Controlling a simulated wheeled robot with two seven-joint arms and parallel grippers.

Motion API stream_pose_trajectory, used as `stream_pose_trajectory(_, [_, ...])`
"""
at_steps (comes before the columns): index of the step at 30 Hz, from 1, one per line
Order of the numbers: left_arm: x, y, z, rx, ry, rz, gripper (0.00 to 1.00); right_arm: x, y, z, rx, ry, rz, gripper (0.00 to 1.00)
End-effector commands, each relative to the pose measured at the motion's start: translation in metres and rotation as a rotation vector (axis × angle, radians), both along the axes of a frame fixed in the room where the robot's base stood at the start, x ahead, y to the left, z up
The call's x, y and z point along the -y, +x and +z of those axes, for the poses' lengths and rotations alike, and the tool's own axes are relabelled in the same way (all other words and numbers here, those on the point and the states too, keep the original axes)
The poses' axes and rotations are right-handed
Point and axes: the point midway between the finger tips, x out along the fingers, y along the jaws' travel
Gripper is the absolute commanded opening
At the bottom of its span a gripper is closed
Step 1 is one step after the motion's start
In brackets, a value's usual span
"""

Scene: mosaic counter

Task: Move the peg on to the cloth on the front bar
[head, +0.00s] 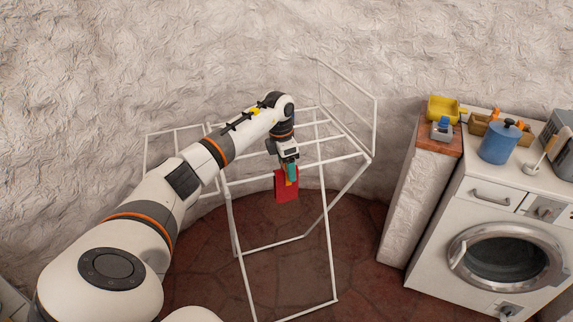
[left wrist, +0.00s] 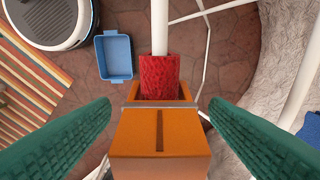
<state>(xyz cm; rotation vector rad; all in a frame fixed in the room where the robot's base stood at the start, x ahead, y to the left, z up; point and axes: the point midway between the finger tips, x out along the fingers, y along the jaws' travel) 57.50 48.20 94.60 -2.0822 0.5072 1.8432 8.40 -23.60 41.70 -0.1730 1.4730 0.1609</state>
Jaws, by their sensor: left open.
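The red cloth (head: 286,190) hangs on the front bar of the white drying rack (head: 331,160). In the left wrist view the red cloth (left wrist: 159,72) is folded over the white bar (left wrist: 159,28). The orange peg (left wrist: 160,140) is at the cloth, its far jaws around the red fold; whether it grips firmly I cannot tell. My left gripper (head: 290,172) is at the cloth from above. In the left wrist view its teal fingers (left wrist: 160,128) are open, one on each side of the peg, with gaps on both sides. My right gripper is not in view.
The rack's other bars surround my left wrist. A blue basin (left wrist: 115,56) and a striped mat (left wrist: 32,85) lie on the floor. At right stand a washing machine (head: 490,225) and a brick-topped pillar (head: 436,141) with a yellow bin (head: 444,108).

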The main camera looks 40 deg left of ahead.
Motion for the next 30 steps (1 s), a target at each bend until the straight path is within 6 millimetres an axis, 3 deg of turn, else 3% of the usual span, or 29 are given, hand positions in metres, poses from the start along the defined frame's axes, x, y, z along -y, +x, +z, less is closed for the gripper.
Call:
stream_pose_trajectory(8, [-0.001,-0.001,0.01,0.003,0.001,0.0,0.7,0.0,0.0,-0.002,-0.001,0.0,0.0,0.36])
stream_pose_trajectory(21, [-0.006,-0.01,0.096,0.004,0.001,0.0,0.7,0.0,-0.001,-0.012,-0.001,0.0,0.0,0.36])
stream_pose_trajectory(30, [-0.007,-0.013,0.119,-0.001,0.0,0.0,0.7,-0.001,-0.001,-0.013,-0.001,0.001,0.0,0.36])
